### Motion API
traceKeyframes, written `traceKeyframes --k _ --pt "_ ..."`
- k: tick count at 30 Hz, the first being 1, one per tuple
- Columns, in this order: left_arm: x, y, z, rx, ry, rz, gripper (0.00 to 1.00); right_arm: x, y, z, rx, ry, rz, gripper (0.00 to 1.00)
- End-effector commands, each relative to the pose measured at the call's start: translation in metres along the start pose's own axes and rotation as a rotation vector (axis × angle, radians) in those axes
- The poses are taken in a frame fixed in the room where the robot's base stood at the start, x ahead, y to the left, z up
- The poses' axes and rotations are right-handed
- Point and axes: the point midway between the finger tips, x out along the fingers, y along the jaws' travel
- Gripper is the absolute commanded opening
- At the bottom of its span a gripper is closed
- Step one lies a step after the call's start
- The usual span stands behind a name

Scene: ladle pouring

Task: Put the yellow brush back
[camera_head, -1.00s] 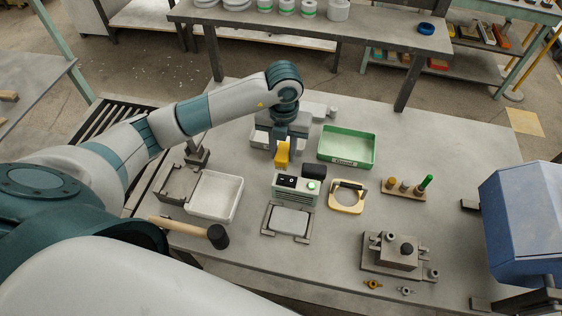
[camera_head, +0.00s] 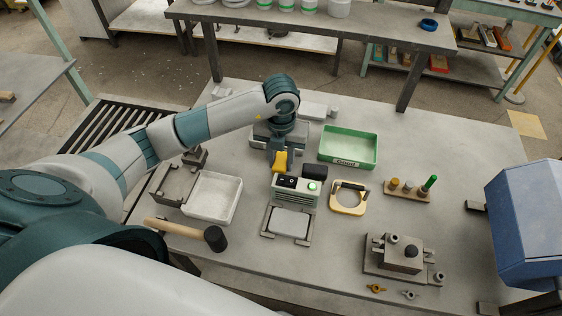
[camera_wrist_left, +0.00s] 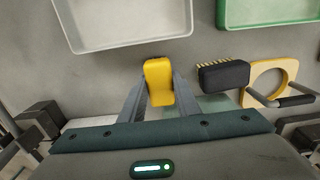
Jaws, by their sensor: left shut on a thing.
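The yellow brush (camera_head: 280,161) is held in my left gripper (camera_head: 279,154), just behind the switch box. In the left wrist view the yellow brush (camera_wrist_left: 158,80) sits between the two fingertips of my left gripper (camera_wrist_left: 157,92), which are shut on it. Its bristles are not visible, and I cannot tell whether it touches the table. A black brush (camera_wrist_left: 223,75) with yellow bristles lies to its right, apart from it; it also shows in the head view (camera_head: 314,172). My right gripper is not in view.
A grey-white tray (camera_wrist_left: 120,42) lies beyond the gripper, with a green tray (camera_head: 347,162) to its right. The switch box (camera_head: 294,190) stands close in front. A yellow ring holder (camera_head: 347,208) is on its right, a white tray (camera_head: 213,214) and a mallet (camera_head: 216,238) on its left.

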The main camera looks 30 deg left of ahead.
Motion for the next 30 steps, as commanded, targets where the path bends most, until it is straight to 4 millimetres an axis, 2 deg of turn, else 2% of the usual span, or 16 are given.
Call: traceKeyframes --k 8,9,11,12,23,25,30 --pt "0.003 0.000 0.000 0.000 0.000 0.000 0.05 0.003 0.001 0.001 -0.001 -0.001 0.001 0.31" --pt "0.003 0.000 0.000 0.000 0.000 0.000 0.32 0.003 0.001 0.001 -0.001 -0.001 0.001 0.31" --pt "0.002 0.000 0.000 0.000 0.000 0.000 0.46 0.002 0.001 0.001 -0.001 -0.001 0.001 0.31" --pt "0.002 0.000 0.000 0.000 0.000 0.000 0.48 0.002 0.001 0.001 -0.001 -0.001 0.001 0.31" --pt "0.000 0.000 0.000 0.000 0.000 -0.001 0.48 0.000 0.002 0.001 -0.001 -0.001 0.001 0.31" --pt "-0.002 0.000 0.000 0.000 0.000 -0.001 0.48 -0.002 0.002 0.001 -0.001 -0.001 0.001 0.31" --pt "-0.014 -0.001 0.001 0.001 -0.003 -0.002 0.48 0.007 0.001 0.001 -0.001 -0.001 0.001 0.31"
